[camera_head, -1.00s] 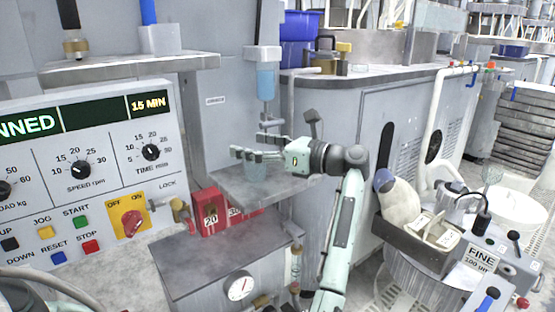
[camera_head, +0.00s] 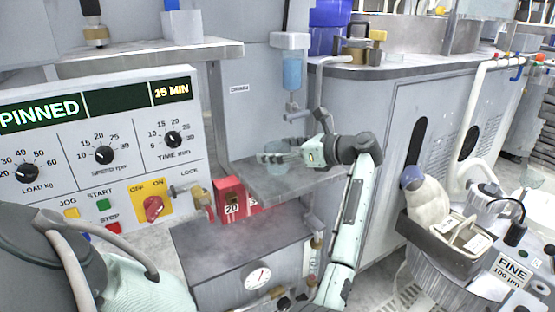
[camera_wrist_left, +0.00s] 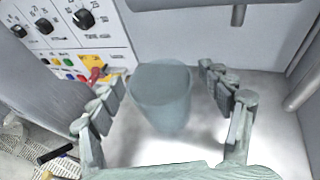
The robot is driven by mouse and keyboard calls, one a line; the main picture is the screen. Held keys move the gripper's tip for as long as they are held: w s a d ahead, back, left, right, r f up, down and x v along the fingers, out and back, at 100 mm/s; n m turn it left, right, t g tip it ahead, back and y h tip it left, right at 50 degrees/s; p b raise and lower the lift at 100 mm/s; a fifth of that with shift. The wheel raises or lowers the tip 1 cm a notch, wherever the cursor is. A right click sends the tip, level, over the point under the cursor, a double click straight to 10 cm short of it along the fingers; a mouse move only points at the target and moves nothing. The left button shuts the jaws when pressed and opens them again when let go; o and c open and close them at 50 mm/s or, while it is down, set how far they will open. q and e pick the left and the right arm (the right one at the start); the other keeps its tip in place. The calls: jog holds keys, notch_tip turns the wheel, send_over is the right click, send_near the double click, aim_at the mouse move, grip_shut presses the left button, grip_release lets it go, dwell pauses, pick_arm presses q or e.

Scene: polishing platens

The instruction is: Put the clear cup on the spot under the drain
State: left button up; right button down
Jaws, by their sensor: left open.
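The clear cup (camera_wrist_left: 160,92) stands upright on a pale surface between the spread fingers of my left gripper (camera_wrist_left: 165,112) in the left wrist view. Gaps show on both sides of it. In the head view the cup (camera_head: 276,160) is on the grey shelf (camera_head: 315,182), partly covered by my open left gripper (camera_head: 280,157). The drain, a blue-filled clear cylinder (camera_head: 292,72) with a small spout below, hangs on the wall above the gripper. The spot under it cannot be made out. My right gripper is not in view.
A control panel (camera_head: 60,150) with knobs and buttons is left of the shelf. Red boxes (camera_head: 232,198) stand below the shelf's left end. A grey box with a gauge (camera_head: 257,278) is lower in front. A tall cabinet (camera_head: 375,130) stands close on the right.

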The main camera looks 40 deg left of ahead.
pick_arm(q)
jog(key=c, duration=1.3)
jog(key=shift+r, duration=0.1)
jog(key=shift+c, duration=0.2)
